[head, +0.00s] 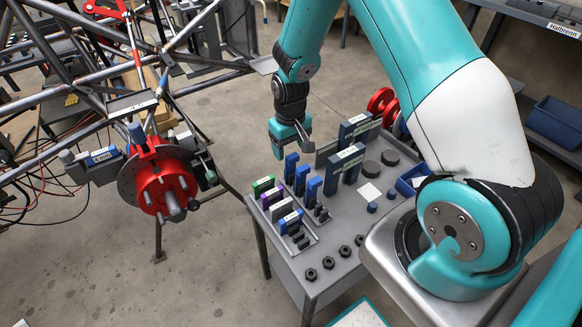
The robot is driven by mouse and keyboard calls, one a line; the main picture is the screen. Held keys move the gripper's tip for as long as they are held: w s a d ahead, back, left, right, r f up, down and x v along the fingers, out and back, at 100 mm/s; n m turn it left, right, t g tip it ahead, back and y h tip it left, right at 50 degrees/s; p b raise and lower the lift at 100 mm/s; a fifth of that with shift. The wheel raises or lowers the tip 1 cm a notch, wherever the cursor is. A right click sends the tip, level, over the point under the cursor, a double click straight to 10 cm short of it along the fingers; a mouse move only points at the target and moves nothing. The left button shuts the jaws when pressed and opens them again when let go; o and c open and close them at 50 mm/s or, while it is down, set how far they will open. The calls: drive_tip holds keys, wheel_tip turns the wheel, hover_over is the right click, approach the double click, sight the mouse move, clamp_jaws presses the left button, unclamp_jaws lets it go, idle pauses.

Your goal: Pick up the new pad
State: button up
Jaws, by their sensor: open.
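A grey cart top (340,225) carries several small block-shaped parts. A rack of upright blue pieces (302,180) stands below my gripper in the picture. To its left is a tray with green (264,186), purple (268,198) and light grey (281,209) pieces and a blue one (290,222). I cannot tell from labels this small which piece is the new pad. My gripper (291,148) is open, pointing down over the far left part of the cart, above the blue pieces. I see nothing held between its fingers.
A tube frame (130,60) with a red hub and brake disc (163,187) stands left of the cart. Tall dark blue labelled blocks (346,165), dark round discs (371,169) and black nuts (328,262) share the cart. Floor between frame and cart is clear.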

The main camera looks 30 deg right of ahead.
sight(291, 160)
wheel_tip(291, 160, down, 5)
drive_tip(key=shift+f, duration=0.15)
drive_tip(key=shift+c, duration=0.2)
drive_tip(key=c, duration=1)
